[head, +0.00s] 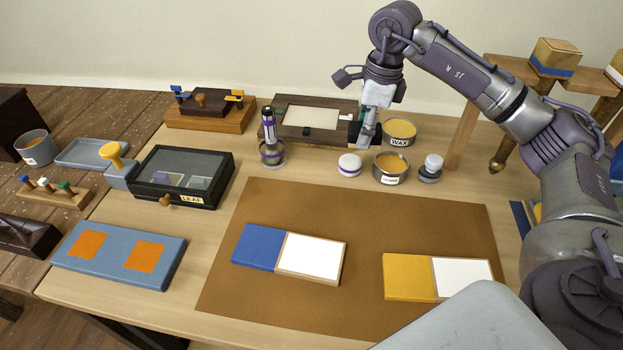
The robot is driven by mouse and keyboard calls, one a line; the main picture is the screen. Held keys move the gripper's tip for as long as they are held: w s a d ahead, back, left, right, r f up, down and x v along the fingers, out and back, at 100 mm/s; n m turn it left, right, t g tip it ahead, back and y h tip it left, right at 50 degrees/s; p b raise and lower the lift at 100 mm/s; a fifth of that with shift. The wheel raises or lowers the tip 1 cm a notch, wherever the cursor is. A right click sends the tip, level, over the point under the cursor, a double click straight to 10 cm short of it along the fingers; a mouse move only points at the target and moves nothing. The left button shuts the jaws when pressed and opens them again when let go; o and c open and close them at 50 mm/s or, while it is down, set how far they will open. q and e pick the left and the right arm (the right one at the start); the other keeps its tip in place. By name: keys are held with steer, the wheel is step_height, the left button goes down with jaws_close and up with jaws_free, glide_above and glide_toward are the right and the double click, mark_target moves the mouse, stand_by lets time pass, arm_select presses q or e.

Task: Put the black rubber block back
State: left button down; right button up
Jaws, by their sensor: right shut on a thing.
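My right gripper (367,136) comes down at the back of the table, its fingers shut on a small black block (355,133). The fingers hide much of the block. It is at the right end of a dark wooden tray (282,131) with a white panel in it. I cannot tell whether the block touches the tray or the table. My left gripper is not in view.
An open wax tin (400,141), another open tin (389,180), a white-lidded jar (349,165) and a grey-based jar (430,176) stand close by. A purple-banded tool in a holder (271,156) stands left. A brown mat (275,205) with two panels lies in front.

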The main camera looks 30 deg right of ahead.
steer(key=shift+w+f+m, duration=0.3)
steer(key=p, duration=0.2)
glide_above(310, 166)
steer(key=f, duration=0.6)
steer(key=shift+s+d+f, duration=0.1)
steer(key=shift+s+d, duration=0.1)
steer(key=shift+d, duration=0.05)
steer(key=shift+w+a+f, duration=0.1)
steer(key=shift+f, duration=0.05)
step_height(310, 166, down, 4)
steer(key=shift+r, duration=0.1)
steer(key=shift+f, duration=0.2)
steer(key=o, duration=1.1)
